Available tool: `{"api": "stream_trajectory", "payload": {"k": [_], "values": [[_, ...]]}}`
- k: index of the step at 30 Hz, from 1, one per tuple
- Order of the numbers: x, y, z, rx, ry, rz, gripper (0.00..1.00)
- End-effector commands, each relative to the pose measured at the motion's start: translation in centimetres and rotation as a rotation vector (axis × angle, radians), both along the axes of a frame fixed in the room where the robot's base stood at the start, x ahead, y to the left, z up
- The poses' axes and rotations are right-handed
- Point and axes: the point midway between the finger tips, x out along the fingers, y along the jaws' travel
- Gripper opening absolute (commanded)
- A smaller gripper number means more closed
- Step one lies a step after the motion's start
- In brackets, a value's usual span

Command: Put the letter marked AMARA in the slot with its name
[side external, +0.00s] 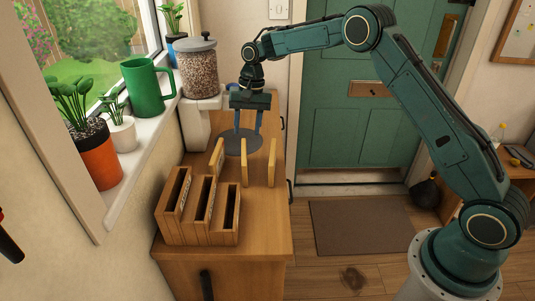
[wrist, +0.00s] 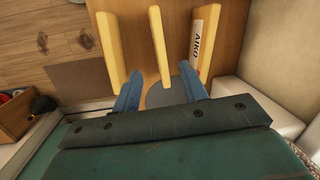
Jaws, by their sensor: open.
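Three yellow letters stand on edge in a row on the wooden cabinet top: a left one (side external: 217,158), a middle one (side external: 244,162) and a right one (side external: 272,163). In the wrist view, the letter at the right (wrist: 205,42) has a white label reading AIKO. The middle (wrist: 160,45) and left (wrist: 110,45) letters show no readable name there, so I cannot tell which is AMARA. A wooden rack (side external: 176,235) with three slots stands at the front; its labels are too small to read. My gripper (side external: 247,131) is open and empty behind the letters, its blue fingers apart (wrist: 163,73).
A grey disc (side external: 241,142) lies on the cabinet top under my gripper. A grain-filled jar (side external: 197,68) on a white stand is at the back left. A windowsill with a green mug (side external: 146,90) and potted plants runs along the left. The cabinet's right edge is clear.

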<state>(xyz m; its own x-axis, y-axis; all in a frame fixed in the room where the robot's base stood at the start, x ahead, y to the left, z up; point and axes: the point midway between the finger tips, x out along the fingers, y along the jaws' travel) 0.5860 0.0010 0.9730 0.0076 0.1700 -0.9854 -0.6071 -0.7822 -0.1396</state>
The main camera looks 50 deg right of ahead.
Motion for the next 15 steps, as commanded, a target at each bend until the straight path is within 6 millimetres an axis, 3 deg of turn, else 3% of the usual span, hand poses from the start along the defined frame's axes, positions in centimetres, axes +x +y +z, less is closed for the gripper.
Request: {"api": "stream_trajectory", "payload": {"k": [6, 15], "values": [[0.0, 0.5, -2.4, 0.000, 0.002, 0.002, 0.43], [0.0, 0.5, -2.9, 0.000, 0.000, 0.001, 0.43]]}}
